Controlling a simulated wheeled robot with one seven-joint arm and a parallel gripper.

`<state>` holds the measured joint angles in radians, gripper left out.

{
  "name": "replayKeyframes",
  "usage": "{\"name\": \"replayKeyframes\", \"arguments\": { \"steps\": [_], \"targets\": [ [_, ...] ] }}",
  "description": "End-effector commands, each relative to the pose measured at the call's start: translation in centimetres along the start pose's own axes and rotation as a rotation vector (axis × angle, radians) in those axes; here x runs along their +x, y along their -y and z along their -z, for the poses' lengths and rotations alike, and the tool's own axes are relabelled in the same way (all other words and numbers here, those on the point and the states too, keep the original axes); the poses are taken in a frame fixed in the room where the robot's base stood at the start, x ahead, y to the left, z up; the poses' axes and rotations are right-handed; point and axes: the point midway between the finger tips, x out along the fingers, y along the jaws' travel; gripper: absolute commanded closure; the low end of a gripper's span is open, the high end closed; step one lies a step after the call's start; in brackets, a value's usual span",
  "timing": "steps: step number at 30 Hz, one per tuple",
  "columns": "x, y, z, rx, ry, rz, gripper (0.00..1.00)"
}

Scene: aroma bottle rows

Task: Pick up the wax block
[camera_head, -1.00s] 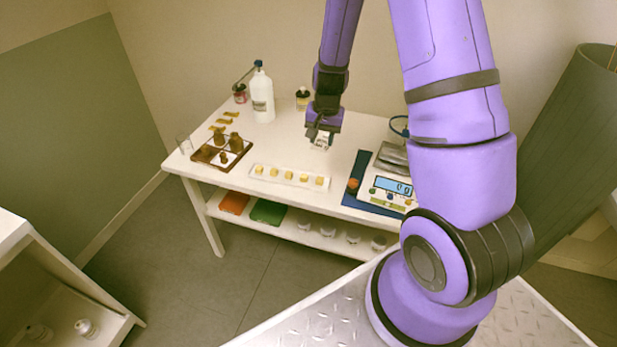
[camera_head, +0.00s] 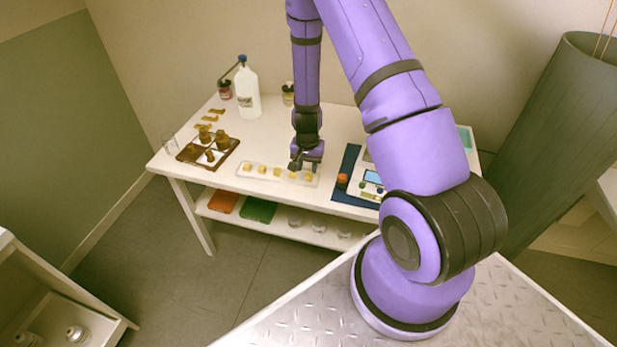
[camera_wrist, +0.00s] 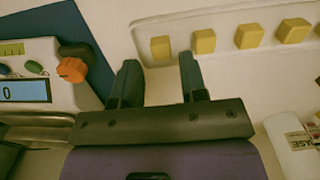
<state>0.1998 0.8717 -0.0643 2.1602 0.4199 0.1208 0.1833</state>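Several small yellow wax blocks stand in a row on a white tray (camera_head: 256,178) on the table. The end block nearest the scale (camera_head: 308,177) also shows in the wrist view (camera_wrist: 160,47). My gripper (camera_head: 303,166) is low over that end of the tray. In the wrist view my gripper (camera_wrist: 159,66) has its two fingers apart, with nothing between them. The end block lies just beyond the gap between the fingertips. I cannot tell how high the fingertips are above the tray.
A digital scale (camera_wrist: 42,75) and an orange-capped item (camera_wrist: 72,69) stand close beside the tray on a blue mat (camera_head: 347,160). Bare tabletop lies behind the tray.

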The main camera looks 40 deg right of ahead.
Motion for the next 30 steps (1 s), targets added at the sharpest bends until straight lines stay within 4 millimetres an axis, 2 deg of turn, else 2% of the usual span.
{"name": "replayKeyframes", "arguments": {
  "steps": [12,23,27,28,30],
  "targets": [
    [4.5,-0.1,0.7,0.0,0.002,-0.001,0.61],
    [5.2,-0.1,0.8,0.0,0.0,0.0,0.61],
    [5.2,-0.1,0.8,0.0,0.0,0.0,0.93],
    [5.2,-0.1,0.8,0.0,0.0,0.0,0.96],
    [5.2,-0.1,0.8,0.0,0.0,0.0,0.97]
  ]
}}
